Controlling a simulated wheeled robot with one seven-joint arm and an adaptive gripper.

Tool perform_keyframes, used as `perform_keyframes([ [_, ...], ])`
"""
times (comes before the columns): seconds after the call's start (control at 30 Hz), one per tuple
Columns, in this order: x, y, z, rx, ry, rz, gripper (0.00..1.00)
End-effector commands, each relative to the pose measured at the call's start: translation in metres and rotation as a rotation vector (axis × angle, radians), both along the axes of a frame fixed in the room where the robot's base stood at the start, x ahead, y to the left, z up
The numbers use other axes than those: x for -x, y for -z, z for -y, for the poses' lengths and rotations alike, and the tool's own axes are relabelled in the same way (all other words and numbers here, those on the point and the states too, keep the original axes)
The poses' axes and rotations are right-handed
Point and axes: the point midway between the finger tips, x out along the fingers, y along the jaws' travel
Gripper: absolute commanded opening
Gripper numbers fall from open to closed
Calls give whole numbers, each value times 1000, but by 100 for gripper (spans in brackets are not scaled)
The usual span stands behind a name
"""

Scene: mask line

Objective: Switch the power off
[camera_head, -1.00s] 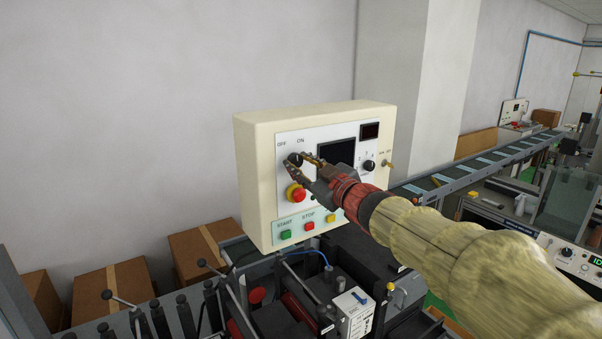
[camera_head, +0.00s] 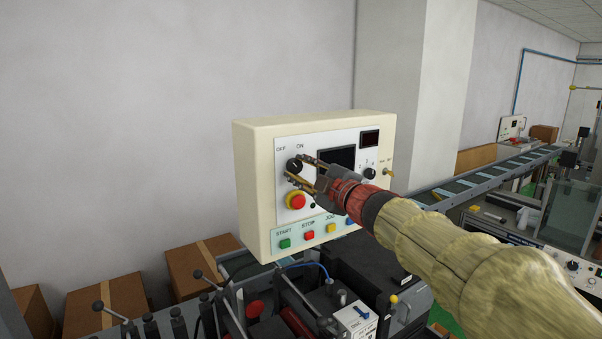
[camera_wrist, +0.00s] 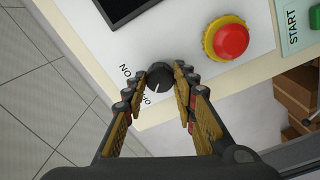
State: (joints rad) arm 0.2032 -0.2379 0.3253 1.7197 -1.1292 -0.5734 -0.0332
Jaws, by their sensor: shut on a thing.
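The black OFF/ON power knob (camera_head: 294,166) is at the upper left of the cream control box (camera_head: 253,190). In the wrist view the knob (camera_wrist: 159,76) lies between my fingertips, with its white mark pointing close to the OFF label. My gripper (camera_head: 297,167) reaches it from the right, one finger above and one below in the head view. My gripper (camera_wrist: 158,77) is shut on the knob, one finger at each side. The finger contact is small and hard to see.
A red emergency button (camera_head: 297,202) with a yellow collar sits just below the knob. Green START (camera_head: 285,243), red STOP (camera_head: 309,236) and yellow (camera_head: 331,228) buttons line the lower edge. A dark screen (camera_head: 337,158) is right of the knob. Machinery stands below the box.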

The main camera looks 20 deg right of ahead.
Motion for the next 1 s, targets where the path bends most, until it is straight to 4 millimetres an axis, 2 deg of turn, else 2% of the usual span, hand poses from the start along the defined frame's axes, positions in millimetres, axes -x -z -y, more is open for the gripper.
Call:
perform_keyframes([
  [0.4, 0, 1, 0, 8, 0, 2, 2],
  [0.43, 0, 1, 0, 8, 0, 2, 28],
  [0.73, 0, 1, 0, 7, 0, 1, 45],
  [1.0, 0, 0, 0, 7, 0, 2, 46],
])
